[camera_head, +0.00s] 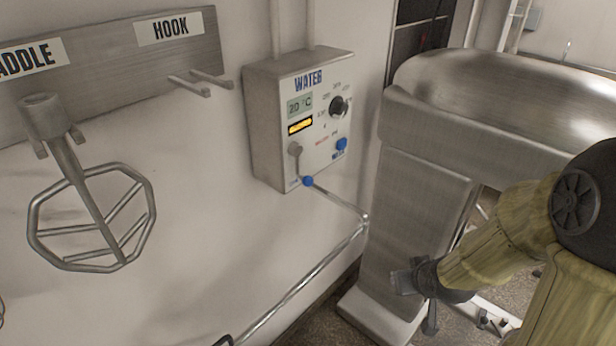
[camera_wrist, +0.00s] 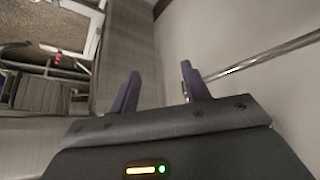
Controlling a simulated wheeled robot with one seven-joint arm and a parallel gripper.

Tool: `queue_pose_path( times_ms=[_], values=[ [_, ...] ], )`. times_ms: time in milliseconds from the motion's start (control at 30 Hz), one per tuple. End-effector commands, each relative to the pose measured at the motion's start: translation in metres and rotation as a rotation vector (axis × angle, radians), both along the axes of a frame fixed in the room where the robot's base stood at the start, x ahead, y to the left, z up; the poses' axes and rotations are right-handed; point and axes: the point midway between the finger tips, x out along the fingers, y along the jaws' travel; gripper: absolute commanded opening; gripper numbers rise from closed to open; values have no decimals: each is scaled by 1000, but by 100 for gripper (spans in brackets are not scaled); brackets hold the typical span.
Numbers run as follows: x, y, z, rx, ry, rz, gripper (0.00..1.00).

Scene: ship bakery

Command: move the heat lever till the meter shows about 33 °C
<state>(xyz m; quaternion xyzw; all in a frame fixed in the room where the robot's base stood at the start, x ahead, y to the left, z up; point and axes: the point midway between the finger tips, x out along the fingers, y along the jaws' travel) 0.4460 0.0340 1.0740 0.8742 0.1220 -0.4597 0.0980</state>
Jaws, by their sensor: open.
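The grey water box (camera_head: 262,122) hangs on the wall, marked WATER. Its small meter (camera_head: 300,106) reads what looks like 20 °C. Below the meter is a lit yellow display (camera_head: 300,127). A lever seems to run from a grey pivot (camera_head: 294,148) down to a blue knob (camera_head: 308,181) at the box's lower edge; its label is too small to read. My gripper (camera_head: 405,280) is low and to the right of the box, well apart from it. In the wrist view my gripper (camera_wrist: 160,84) has its two fingers spread with nothing between them.
A black dial (camera_head: 338,106) and another blue knob (camera_head: 341,144) are on the box's right side. A metal pipe (camera_head: 310,278) slants below the box. A steel machine (camera_head: 425,200) stands at right. A wire paddle (camera_head: 95,215) hangs at left.

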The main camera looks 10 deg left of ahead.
Motion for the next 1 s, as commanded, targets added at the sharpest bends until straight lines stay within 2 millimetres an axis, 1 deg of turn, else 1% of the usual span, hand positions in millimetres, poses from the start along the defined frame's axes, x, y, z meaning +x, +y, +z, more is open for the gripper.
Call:
queue_pose_path(
  times_ms=[33, 100, 167, 200, 267, 367, 400, 500, 600, 700, 1000],
  values=[
    [11, 10, 2, 28, -46, 48, 47],
    [24, 27, 5, 77, -123, 118, 47],
    [34, 43, 10, 129, -190, 176, 47],
    [39, 54, 14, 169, -235, 212, 47],
    [45, 70, 22, 237, -302, 261, 47],
    [52, 94, 41, 369, -418, 329, 47],
    [53, 104, 50, 427, -464, 352, 47],
    [53, 121, 73, 565, -570, 393, 47],
    [50, 130, 92, 671, -649, 412, 47],
    [49, 132, 102, 725, -691, 419, 47],
    [48, 134, 104, 735, -700, 423, 47]
  ],
)
